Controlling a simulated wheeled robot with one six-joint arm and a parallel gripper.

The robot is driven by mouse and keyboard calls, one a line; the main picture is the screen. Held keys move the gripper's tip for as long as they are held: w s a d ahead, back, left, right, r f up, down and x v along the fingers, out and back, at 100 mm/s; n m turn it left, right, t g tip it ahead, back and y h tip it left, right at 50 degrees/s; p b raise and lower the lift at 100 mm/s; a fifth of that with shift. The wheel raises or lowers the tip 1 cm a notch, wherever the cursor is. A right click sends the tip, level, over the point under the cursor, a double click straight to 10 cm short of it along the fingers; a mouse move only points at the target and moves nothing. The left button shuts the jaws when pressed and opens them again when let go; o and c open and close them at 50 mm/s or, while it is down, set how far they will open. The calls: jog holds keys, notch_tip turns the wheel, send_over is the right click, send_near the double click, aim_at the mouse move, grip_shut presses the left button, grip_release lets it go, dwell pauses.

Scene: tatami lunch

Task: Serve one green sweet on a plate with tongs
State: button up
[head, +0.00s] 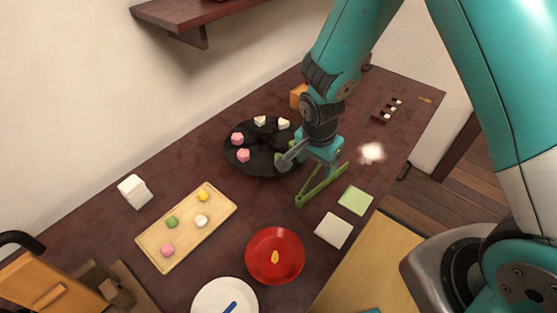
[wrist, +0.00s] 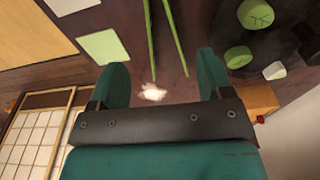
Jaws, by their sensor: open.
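The green tongs (head: 322,186) lie spread in a V in the head view, just below my gripper (head: 308,160). In the wrist view, the tongs (wrist: 151,42) show two thin arms beyond my gripper (wrist: 162,78), whose jaws are wide apart with nothing seen held. A green sweet (head: 172,222) sits on the pale wooden board (head: 150,240) with yellow, white and pink ones. The wrist view shows green round pieces (wrist: 238,57) on the dark round tray (wrist: 290,35); my arm hides that part in the head view. A red plate (head: 258,270) bears a small yellow piece.
A white plate (head: 205,300) with a blue piece stands at the front. A white square (head: 333,230) and a green square (head: 355,200) lie near the right edge. A white glow (head: 372,152) shows right of the tongs.

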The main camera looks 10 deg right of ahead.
aim_at(314, 188)
jog(key=shift+f, duration=0.15)
jog(key=f+b, duration=0.2)
jog(key=f, duration=0.1)
jog(key=f+b, duration=0.5)
jog(key=shift+w+d+f, duration=0.3)
jog(key=shift+d+f, duration=0.05)
jog(key=c, duration=0.7)
jog(key=shift+r, duration=0.1)
notch_tip(314, 188, up, 12)
jog(key=p, duration=1)
